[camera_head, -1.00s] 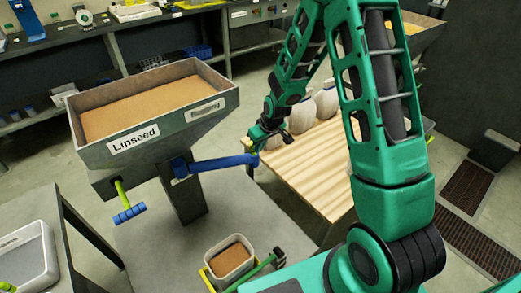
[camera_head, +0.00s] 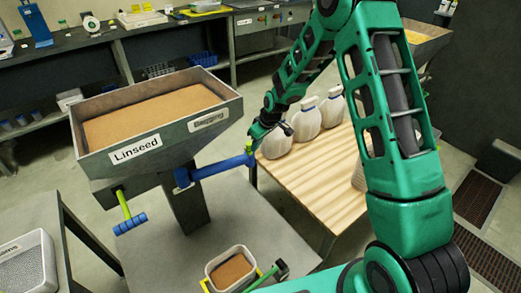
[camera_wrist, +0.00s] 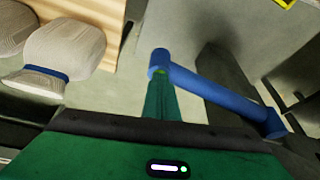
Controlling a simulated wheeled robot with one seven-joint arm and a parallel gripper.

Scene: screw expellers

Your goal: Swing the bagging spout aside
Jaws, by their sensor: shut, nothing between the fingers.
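The bagging spout is the blue arm (camera_head: 218,167) that sticks out to the right from the stem below the linseed hopper (camera_head: 150,117). Its outer end has a short upright piece beside my gripper (camera_head: 256,145). My gripper is shut and empty, pointing down at that outer end. In the wrist view, the blue spout (camera_wrist: 215,93) runs from its rounded end down to the right, and a green finger (camera_wrist: 161,98) reaches up to that rounded end. They appear to touch, but the exact contact is hard to tell.
A tub of brown meal (camera_head: 231,271) stands below the spout. A blue-gripped handle (camera_head: 130,222) hangs from the hopper's left side. Several pale bags (camera_head: 306,121) stand on a wooden table (camera_head: 318,190) to the right. A grey table (camera_head: 30,215) stands at left.

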